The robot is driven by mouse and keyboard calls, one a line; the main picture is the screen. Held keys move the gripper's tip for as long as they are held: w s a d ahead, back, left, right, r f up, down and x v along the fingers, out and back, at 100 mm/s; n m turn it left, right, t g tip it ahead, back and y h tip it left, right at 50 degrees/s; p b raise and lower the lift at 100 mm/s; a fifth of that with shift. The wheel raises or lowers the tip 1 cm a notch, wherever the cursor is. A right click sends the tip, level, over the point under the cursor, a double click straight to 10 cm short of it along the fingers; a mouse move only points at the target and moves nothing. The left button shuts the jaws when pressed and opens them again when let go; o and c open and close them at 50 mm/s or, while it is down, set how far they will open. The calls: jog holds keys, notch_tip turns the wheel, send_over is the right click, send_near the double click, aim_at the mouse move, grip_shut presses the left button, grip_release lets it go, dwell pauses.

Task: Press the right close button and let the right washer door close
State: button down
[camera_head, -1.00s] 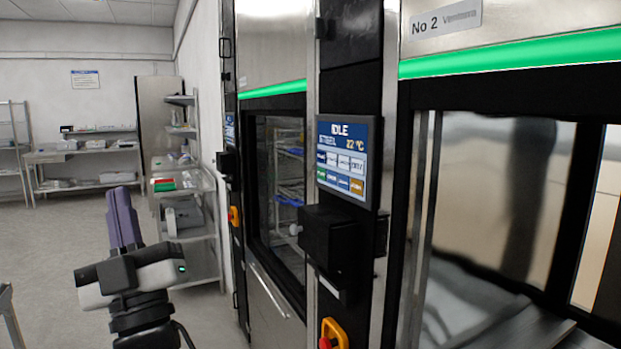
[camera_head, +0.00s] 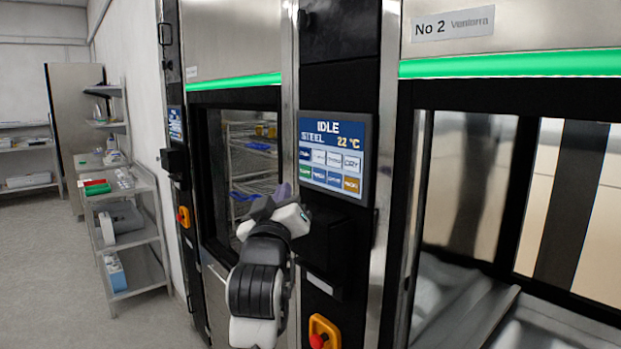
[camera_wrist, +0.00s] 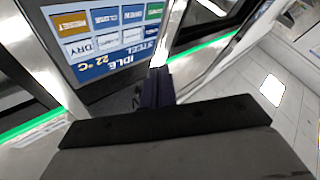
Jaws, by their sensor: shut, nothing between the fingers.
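The touch panel (camera_head: 336,157) reads IDLE, STEEL and 22 °C, with two rows of coloured buttons; it also shows upside down in the wrist view (camera_wrist: 100,75). My gripper (camera_head: 283,192) is shut and empty, in front of the panel's lower left edge. In the wrist view its dark fingers (camera_wrist: 157,86) are beside the panel, with no clear contact. The right washer, No 2 (camera_head: 452,24), has a large dark-framed front (camera_head: 500,200); I cannot tell whether its door is open.
A left washer with a window (camera_head: 245,150) shows racks inside. A black box (camera_head: 330,240) juts out below the panel, above a red and yellow emergency stop (camera_head: 324,332). A shelf trolley (camera_head: 130,225) stands at the left wall. The floor (camera_head: 60,270) at left is clear.

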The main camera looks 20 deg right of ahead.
aim_at(335, 180)
jog(key=shift+d+f, duration=0.1)
jog(key=shift+d, duration=0.35)
jog(key=shift+d, duration=0.1)
jog(key=shift+w+d+p, duration=0.1)
jog(key=shift+w+d, duration=0.4)
jog(key=shift+d, duration=0.85)
jog(key=shift+w+d+p, duration=0.1)
jog(key=shift+w+d, duration=0.4)
jog(key=shift+d, duration=0.85)
jog(key=shift+w+d+p, duration=0.1)
jog(key=shift+w+d, duration=0.4)
jog(key=shift+d, duration=0.85)
jog(key=shift+w+d, duration=0.15)
jog(key=shift+d, duration=0.2)
